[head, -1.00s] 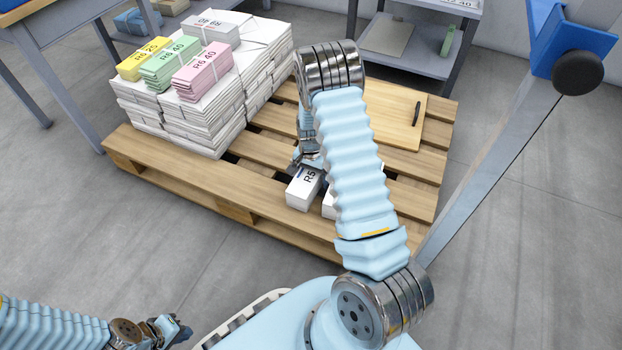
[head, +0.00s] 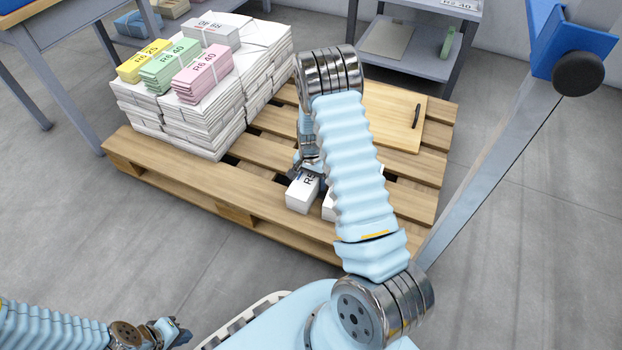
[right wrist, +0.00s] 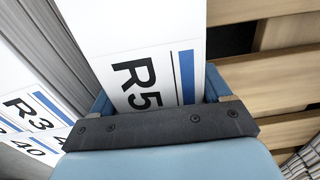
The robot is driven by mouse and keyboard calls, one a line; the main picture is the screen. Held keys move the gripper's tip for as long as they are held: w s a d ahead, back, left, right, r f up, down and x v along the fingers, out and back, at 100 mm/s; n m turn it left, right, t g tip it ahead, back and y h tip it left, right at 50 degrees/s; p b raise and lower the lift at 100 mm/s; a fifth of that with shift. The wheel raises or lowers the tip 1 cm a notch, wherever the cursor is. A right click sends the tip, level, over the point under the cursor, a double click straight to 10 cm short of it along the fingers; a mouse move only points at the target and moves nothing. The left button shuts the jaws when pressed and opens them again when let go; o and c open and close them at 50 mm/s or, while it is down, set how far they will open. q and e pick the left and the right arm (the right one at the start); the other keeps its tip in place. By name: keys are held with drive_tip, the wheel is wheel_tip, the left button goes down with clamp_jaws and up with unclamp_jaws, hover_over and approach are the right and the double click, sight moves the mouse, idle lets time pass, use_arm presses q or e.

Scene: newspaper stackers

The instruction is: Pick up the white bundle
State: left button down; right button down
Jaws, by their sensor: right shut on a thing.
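The white bundle (head: 302,195) with a black "R5" label stands on the wooden pallet, partly under my right gripper (head: 308,170). In the right wrist view the bundle (right wrist: 145,50) shows its "R5" label and a blue stripe between the jaws. My right gripper (right wrist: 155,110) is shut on it. I cannot tell if the bundle is clear of the slats. My left gripper (head: 172,332) is at the bottom left, away from the pallet; its jaws are too small to read.
Another white bundle (head: 328,207) stands close by, partly hidden by my right arm. Stacked newspapers (head: 180,125) with yellow, green, pink and grey bundles on top fill the left of the pallet (head: 190,178). A wooden board (head: 385,115) lies at the right.

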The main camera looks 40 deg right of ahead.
drive_tip(key=shift+r, duration=0.1)
wheel_tip(320, 180, up, 10)
drive_tip(key=shift+f+p, duration=0.25)
drive_tip(key=shift+p, duration=0.95)
drive_tip(key=shift+n, duration=0.4)
wheel_tip(320, 180, down, 8)
drive_tip(key=b, duration=0.5)
drive_tip(key=shift+r, duration=0.25)
drive_tip(key=shift+f+b, duration=0.65)
drive_tip(key=shift+f, duration=0.25)
drive_tip(key=shift+f, duration=0.15)
unclamp_jaws()
